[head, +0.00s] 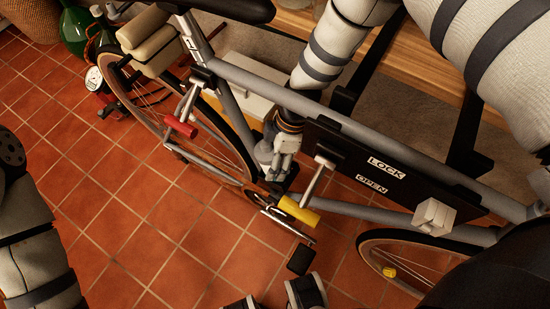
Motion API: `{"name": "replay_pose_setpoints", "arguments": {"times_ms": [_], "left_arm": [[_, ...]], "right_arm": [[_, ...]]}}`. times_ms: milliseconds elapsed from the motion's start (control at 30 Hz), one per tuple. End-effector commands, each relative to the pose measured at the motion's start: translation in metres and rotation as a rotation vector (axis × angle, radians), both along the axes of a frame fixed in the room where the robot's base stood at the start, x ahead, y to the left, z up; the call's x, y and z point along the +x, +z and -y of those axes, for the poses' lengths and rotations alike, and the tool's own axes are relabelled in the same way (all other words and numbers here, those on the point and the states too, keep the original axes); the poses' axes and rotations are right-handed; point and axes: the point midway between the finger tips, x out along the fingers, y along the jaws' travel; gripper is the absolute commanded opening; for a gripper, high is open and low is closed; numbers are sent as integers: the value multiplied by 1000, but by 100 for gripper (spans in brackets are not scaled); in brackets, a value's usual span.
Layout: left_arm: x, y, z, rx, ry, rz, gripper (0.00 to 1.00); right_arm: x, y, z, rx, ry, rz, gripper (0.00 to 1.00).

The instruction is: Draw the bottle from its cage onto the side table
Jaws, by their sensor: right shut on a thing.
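My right gripper (283,166) reaches down from the top into the bicycle frame, beside the seat tube. It is shut on what appears to be the bottle. The fingers and wrist hide most of it, and its cage cannot be made out. A yellow-gripped lever (298,211) hangs just right of and below the fingers, apart from them. A low pale-topped table (246,88), possibly the side table, stands behind the bicycle, partly hidden by the frame. Two fingertips of what looks like my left gripper (272,297) show at the bottom edge, apart and empty.
The bicycle's grey top tube (275,92) crosses the view. A dark panel (365,170) marked LOCK and OPEN hangs below it. A red-gripped lever (180,126) stands by the rear wheel. A green bottle-like vessel (75,28) and gauge (94,79) are at left. Tiled floor is free at lower left.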

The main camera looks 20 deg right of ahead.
Motion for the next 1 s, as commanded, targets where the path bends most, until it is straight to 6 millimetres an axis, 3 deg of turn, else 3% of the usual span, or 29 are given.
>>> {"name": "replay_pose_setpoints", "arguments": {"times_ms": [1000], "left_arm": [[17,21,0,0,0,57,40]], "right_arm": [[14,55,-10,2,0,6,22]]}}
